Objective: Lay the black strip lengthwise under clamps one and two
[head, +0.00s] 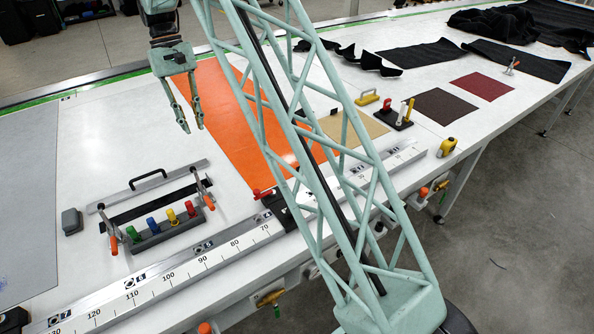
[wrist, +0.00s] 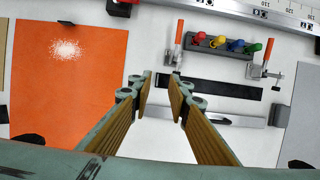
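The black strip (head: 150,205) lies flat on the white table, lengthwise between two toggle clamps with orange handles. In the head view one clamp (head: 107,226) stands at its left end and the other (head: 203,190) at its right end. The strip also shows in the wrist view (wrist: 208,91), with the clamps (wrist: 177,50) (wrist: 262,66) near its ends. I cannot tell whether the ends lie beneath the clamp tips. My gripper (head: 194,128) is above the table, behind the strip in the head view. It is open and empty; its fingers show in the wrist view (wrist: 160,76).
A metal bar with a black handle (head: 148,181) lies behind the strip. A rack of coloured knobs (head: 168,229) and a long ruler (head: 215,248) lie in front. A grey block (head: 72,221) is left, an orange sheet (head: 226,115) right. My lattice arm crosses the head view.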

